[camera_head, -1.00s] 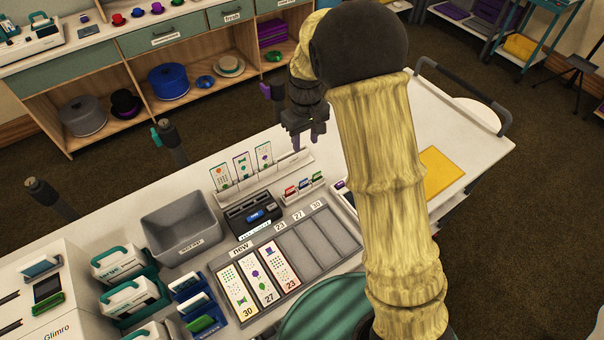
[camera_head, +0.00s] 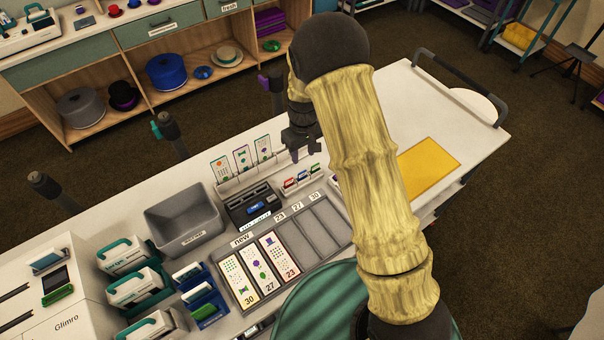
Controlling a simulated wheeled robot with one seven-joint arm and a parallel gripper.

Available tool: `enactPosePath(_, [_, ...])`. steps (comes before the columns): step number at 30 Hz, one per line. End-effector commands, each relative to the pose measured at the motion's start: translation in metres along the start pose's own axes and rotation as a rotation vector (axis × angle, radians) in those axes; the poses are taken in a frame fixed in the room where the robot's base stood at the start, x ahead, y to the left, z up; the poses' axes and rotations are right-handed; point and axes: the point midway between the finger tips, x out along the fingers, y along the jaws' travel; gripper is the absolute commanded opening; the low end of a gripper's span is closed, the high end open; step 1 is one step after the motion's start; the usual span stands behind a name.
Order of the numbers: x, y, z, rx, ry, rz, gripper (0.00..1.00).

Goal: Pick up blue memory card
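A small white holder (camera_head: 300,182) on the counter has a few little upright cards, with a red card (camera_head: 289,183) at the left and a green card (camera_head: 315,168) at the right. A blue card (camera_head: 303,175) stands between them; it is tiny here. Another small blue piece (camera_head: 256,208) lies in a dark grey slotted tray to the left, too small to identify. My gripper (camera_head: 304,152) points down with its fingers apart, empty, appearing just above and behind the small-card holder. Its exact height is hard to tell.
Three printed cards stand in a white rack (camera_head: 246,178) left of my gripper. A grey bin (camera_head: 184,220) is further left. A divided tray (camera_head: 318,236) with three long cards is in front. A yellow sheet (camera_head: 429,168) lies on the right of the counter.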

Motion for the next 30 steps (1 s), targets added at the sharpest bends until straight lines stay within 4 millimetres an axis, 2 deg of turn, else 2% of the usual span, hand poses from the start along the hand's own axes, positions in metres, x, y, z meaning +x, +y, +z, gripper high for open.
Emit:
enactPosePath(7, [0.032,0.0,0.0,-0.001,-0.001,0.0,0.4])
enactPosePath(22, [0.041,-0.001,0.0,-0.001,0.0,0.0,0.4])
enactPosePath(30, [0.066,-0.005,0.002,-0.003,-0.003,-0.001,0.4])
